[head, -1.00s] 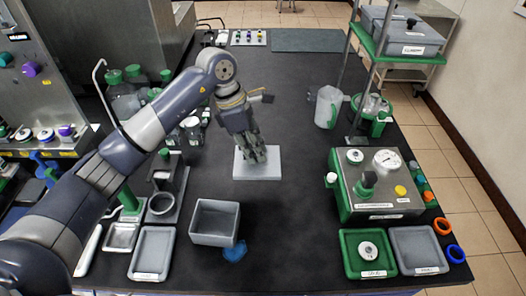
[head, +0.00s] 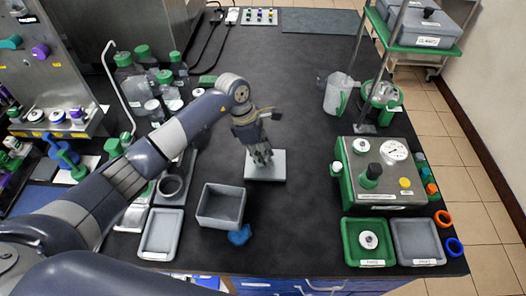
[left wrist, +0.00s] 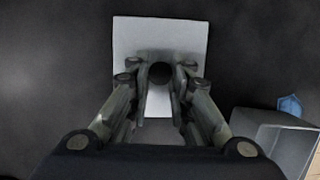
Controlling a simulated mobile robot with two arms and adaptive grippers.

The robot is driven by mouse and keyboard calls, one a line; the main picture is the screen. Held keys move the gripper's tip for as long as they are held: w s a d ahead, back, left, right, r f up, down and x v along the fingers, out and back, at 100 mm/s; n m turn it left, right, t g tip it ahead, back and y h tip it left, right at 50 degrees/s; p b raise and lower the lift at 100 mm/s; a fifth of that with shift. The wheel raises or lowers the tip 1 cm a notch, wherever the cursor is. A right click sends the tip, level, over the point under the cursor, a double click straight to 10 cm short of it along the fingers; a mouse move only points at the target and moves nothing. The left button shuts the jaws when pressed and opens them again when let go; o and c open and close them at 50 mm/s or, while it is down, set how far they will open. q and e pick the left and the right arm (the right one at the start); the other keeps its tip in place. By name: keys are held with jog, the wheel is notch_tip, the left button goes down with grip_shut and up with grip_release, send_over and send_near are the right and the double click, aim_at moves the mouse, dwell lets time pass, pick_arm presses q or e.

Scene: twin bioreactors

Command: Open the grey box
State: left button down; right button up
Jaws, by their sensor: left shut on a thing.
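The grey box (head: 205,219) stands on the black bench, its top open and its inside looking empty. A flat light-grey lid (head: 277,173) appears to lie on the bench, behind and to the right of the box. My left gripper (head: 262,160) points down over the lid. In the left wrist view, the gripper (left wrist: 160,73) is shut on the dark round knob (left wrist: 160,74) in the middle of the lid (left wrist: 190,35). The box (left wrist: 285,140) shows at the lower right there. My right gripper is not in view.
A blue object (head: 240,236) lies against the box's front. A grey tray (head: 145,252) is at its left. A green-and-grey device (head: 372,200) stands to the right, with a green tray (head: 349,255) before it. The bench behind the lid is clear.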

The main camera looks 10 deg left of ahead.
pick_arm(q)
jog(key=c, duration=1.8)
grip_release()
jog(key=shift+f, duration=0.1)
jog(key=o, duration=0.3)
jog(key=shift+o, duration=0.2)
